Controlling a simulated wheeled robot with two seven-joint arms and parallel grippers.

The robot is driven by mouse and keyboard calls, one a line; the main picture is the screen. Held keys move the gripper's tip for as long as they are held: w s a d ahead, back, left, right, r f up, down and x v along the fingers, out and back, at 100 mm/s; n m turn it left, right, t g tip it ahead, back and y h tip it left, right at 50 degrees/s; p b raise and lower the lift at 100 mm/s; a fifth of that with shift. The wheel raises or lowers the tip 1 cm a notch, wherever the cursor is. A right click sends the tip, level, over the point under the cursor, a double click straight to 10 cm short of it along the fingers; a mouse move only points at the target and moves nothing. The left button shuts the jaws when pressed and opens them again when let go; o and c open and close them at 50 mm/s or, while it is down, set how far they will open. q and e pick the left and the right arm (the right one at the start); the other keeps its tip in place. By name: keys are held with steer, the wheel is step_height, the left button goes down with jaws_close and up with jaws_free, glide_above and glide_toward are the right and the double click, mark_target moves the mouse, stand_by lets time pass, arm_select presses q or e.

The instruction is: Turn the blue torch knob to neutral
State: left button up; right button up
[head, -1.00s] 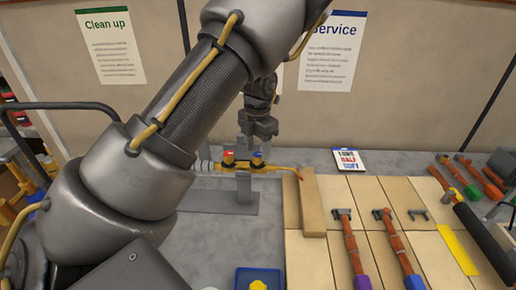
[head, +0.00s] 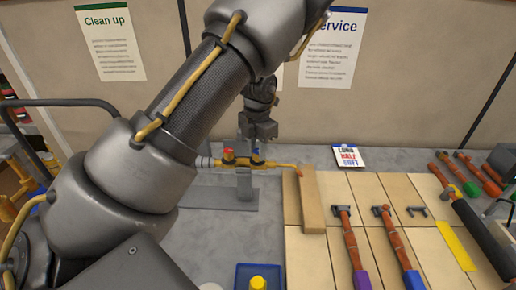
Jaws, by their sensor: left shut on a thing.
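The yellow torch (head: 240,162) lies across a grey stand (head: 244,184) on the bench, its thin nozzle pointing right. A red knob (head: 228,153) stands on its left part. The blue knob (head: 257,158) is to the right of the red one, mostly covered by my left gripper. My left gripper (head: 257,144) comes down from above and is shut on the blue knob. The knob's exact angle is hidden by the fingers. My right gripper is out of view.
A wooden bar (head: 312,201) stands just right of the nozzle tip. Wooden boards with several long-handled tools lie further right. A small card (head: 348,157) lies behind them. A blue tray (head: 240,276) holding a yellow-topped item (head: 258,283) is at the front.

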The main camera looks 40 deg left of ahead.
arm_select(q)
steer(key=shift+n, duration=0.3)
steer(key=n, duration=0.3)
steer(key=shift+n, duration=0.3)
steer(key=n, duration=0.4)
steer(key=shift+n, duration=0.3)
steer(key=n, duration=0.5)
steer(key=shift+n, duration=1.8)
steer(key=o, duration=1)
